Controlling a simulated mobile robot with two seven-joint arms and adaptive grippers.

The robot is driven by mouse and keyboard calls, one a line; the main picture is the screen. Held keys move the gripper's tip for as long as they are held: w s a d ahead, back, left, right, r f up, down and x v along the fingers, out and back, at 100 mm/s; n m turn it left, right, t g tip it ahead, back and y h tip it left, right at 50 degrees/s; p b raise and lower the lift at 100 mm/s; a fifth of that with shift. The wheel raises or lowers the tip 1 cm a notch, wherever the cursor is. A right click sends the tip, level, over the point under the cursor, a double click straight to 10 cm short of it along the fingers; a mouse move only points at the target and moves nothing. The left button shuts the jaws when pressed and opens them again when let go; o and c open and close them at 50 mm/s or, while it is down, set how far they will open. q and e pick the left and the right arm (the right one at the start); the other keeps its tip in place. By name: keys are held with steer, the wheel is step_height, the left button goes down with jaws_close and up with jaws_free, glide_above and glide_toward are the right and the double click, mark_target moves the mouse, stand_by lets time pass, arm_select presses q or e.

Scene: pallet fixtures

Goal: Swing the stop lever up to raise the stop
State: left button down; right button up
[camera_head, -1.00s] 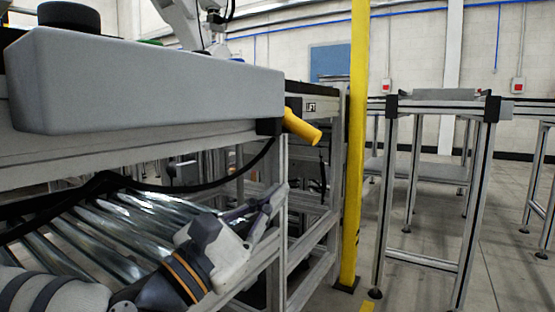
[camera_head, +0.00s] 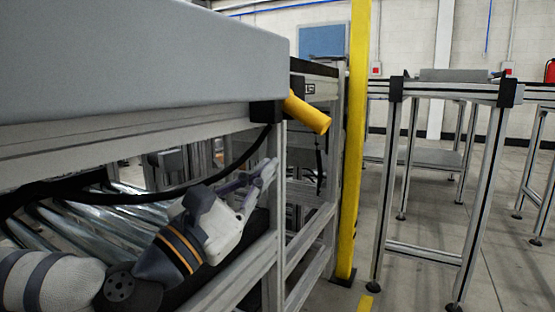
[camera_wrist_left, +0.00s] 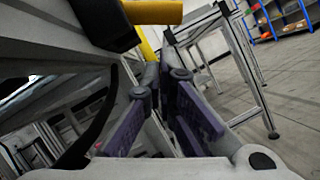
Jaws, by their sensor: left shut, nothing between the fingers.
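The stop lever is a yellow cylindrical handle (camera_head: 308,113) on a black mount (camera_head: 267,111) at the frame corner, below the end of a large grey box. It points right and slopes down in the head view. In the left wrist view the handle (camera_wrist_left: 153,12) lies across the top edge. My left gripper (camera_head: 268,172) is below and slightly left of the handle, apart from it, by the upright post. Its purple-grey fingers also show in the left wrist view (camera_wrist_left: 165,78); they are shut and empty. The stop itself cannot be made out. My right gripper is out of view.
The grey box (camera_head: 130,62) fills the upper left. A black cable (camera_head: 205,184) hangs under it, above shiny rollers (camera_head: 75,228). A yellow post (camera_head: 354,150) stands right of the lever, then an aluminium stand (camera_head: 482,180). Floor between them is open.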

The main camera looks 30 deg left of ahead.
mark_target(318, 123)
arm_select(q)
steer(key=x, duration=0.8)
steer(key=shift+w+b, duration=0.3)
steer(key=shift+b, duration=0.15)
steer(key=shift+d+r, duration=0.4)
steer(key=shift+d, duration=0.25)
steer(key=d+n, duration=0.1)
steer(key=d+r+n+y, duration=0.1)
steer(key=n, duration=0.1)
steer(key=shift+s+d+r+t, duration=0.1)
steer(key=shift+d+r+t, duration=0.05)
steer(key=shift+r+t, duration=0.2)
steer(key=n+y, duration=0.1)
steer(key=r+n+y, duration=0.1)
steer(key=n, duration=0.1)
steer(key=shift+d+r, duration=0.1)
steer(key=shift+d, duration=0.25)
steer(key=shift+r+n+t+p, duration=0.25)
steer(key=shift+r+n+p, duration=0.1)
steer(key=shift+n, duration=0.05)
steer(key=shift+d+r+p, duration=0.2)
steer(key=shift+r+p, duration=0.25)
steer(key=shift+r, duration=0.05)
steer(key=shift+d+r+p, duration=0.2)
steer(key=shift+r+p, duration=0.2)
steer(key=shift+r, duration=0.3)
steer(key=shift+d, duration=0.1)
